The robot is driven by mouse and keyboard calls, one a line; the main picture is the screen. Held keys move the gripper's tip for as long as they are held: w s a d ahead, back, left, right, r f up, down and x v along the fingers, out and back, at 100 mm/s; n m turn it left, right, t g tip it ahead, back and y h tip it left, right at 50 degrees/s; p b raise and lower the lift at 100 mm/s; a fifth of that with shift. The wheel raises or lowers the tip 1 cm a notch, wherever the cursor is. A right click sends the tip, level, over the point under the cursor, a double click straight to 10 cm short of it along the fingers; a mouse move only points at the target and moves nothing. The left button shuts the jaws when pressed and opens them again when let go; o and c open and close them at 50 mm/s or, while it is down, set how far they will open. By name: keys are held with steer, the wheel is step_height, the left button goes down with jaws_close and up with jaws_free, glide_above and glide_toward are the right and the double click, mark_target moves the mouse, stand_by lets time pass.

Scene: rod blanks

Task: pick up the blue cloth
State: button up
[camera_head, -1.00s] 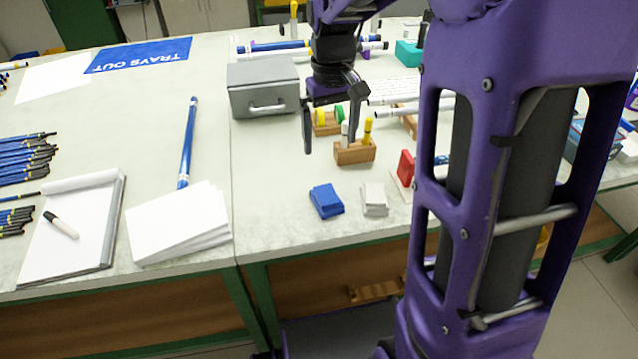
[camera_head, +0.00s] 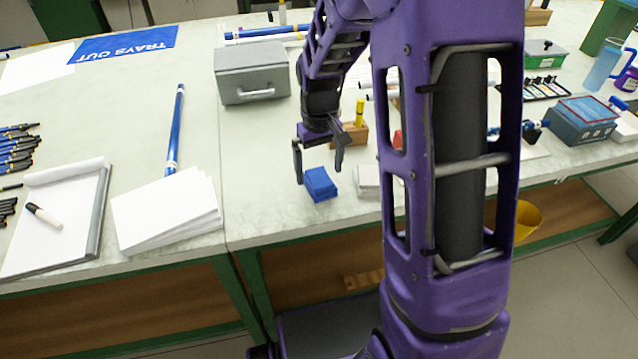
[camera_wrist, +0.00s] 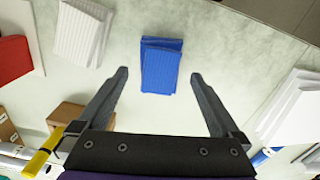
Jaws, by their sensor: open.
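The blue cloth (camera_head: 320,184) lies folded on the pale table near its front edge. It also shows in the wrist view (camera_wrist: 160,66), ahead of my fingertips and roughly centred between their lines. My gripper (camera_head: 319,172) is open and empty, with one finger on each side of the cloth's back end in the head view. In the wrist view my gripper (camera_wrist: 159,75) has its fingers wide apart, wider than the cloth. I cannot tell the exact height of the fingertips above the table.
A folded white cloth (camera_head: 368,181) lies just right of the blue one. A wooden block with a yellow marker (camera_head: 360,113) stands behind. A grey box (camera_head: 253,73) is further back, and a paper stack (camera_head: 167,212) lies left.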

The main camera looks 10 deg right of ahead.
mark_target(319, 177)
step_height(319, 177, down, 3)
steer(key=shift+w, duration=0.1)
steer(key=shift+c, duration=0.2)
steer(key=shift+r, duration=0.1)
steer(key=c, duration=1.3)
step_height(319, 177, up, 10)
steer(key=shift+p, duration=0.85)
